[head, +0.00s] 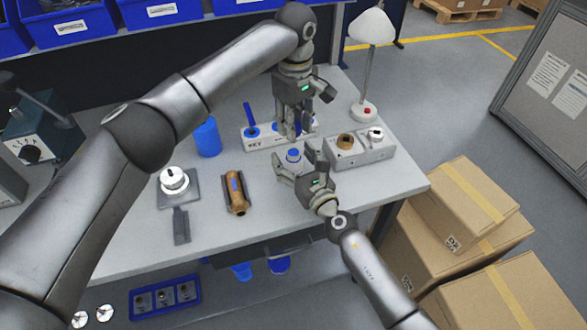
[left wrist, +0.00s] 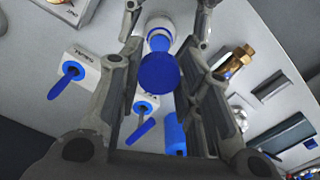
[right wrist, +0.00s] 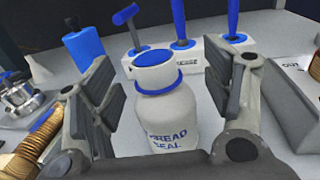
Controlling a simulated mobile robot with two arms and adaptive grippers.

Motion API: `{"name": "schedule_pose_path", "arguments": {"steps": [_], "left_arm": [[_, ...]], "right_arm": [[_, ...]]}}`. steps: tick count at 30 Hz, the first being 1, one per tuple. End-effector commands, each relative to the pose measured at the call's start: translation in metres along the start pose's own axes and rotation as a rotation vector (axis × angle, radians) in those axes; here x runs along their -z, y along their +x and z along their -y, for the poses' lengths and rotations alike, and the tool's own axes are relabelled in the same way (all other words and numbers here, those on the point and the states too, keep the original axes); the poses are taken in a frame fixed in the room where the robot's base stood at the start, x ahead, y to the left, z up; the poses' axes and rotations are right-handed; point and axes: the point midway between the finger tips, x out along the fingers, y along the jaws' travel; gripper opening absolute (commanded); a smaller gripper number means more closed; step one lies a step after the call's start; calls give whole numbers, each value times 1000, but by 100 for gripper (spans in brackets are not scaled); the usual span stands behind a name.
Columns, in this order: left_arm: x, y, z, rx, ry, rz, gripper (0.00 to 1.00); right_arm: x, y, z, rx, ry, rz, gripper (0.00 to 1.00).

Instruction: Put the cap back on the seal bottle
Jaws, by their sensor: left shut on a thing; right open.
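The seal bottle (head: 293,158) stands upright on the workbench, white with a blue ring at its neck. In the right wrist view the bottle (right wrist: 168,112) shows its lettering and blue-looking top. My right gripper (head: 299,160) is open around the bottle, one finger on each side, with visible gaps in the right wrist view. My left gripper (head: 293,136) points down behind and above the bottle. It is shut on a round blue piece that looks like the cap (left wrist: 160,73). In the left wrist view the bottle (left wrist: 158,28) shows beyond the cap; the exact gap is unclear.
A white rack (head: 250,144) with blue-handled tools is behind the bottle. A grey block with fittings (head: 362,155) stands to the right. A blue cylinder (head: 207,138), a brass-coloured part (head: 236,193) and a grey fixture (head: 174,182) are left. The front bench strip is clear.

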Motion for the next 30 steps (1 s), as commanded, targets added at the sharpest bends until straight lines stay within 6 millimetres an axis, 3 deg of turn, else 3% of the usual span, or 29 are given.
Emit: {"name": "schedule_pose_path", "arguments": {"steps": [9,25,30], "left_arm": [[0,0,0,0,0,0,21],[0,0,0,0,0,0,21],[0,6,0,1,0,2,21]], "right_arm": [[0,1,0,0,0,0,73],[0,1,0,0,0,0,4],[0,1,0,0,0,0,3]]}}
